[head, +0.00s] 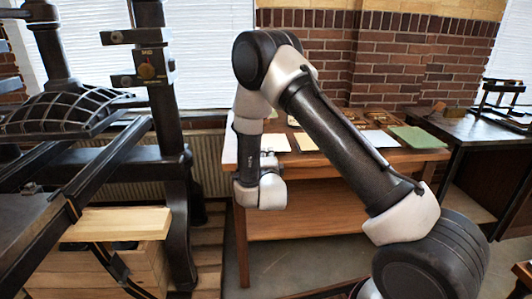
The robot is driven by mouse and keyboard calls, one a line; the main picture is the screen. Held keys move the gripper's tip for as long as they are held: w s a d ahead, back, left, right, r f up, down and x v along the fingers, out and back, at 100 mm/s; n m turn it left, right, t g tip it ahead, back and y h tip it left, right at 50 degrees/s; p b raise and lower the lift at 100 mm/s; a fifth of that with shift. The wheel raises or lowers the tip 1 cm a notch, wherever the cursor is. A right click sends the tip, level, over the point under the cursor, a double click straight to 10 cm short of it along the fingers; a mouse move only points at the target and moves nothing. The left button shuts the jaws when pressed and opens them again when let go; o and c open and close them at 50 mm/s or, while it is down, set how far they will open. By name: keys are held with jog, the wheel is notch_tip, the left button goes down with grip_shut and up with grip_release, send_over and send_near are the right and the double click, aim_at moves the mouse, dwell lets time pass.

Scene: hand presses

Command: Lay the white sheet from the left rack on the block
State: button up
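A white sheet (274,142) lies flat on the wooden table, just right of my arm's wrist. Another pale sheet (378,139) lies further right on the same table. I cannot tell whether either one belongs to the left rack, as no rack is clearly seen. The block cannot be made out for sure; the press bed is partly cut off at the left. My arm reaches up and over, with its wrist hanging in front of the table's left end. My gripper's fingers do not show.
A black hand press (160,100) with long rails stands at the left, a pale wooden board (115,224) beside it. The wooden table (300,222) also bears a cream sheet (306,141) and a green sheet (418,137). A dark bench (470,128) stands at the right.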

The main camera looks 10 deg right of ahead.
jog(key=shift+w+d, duration=0.2)
jog(key=shift+w, duration=1.15)
jog(key=shift+c, duration=0.6)
grip_shut()
notch_tip(320, 180, up, 3)
jog(key=shift+s, duration=0.1)
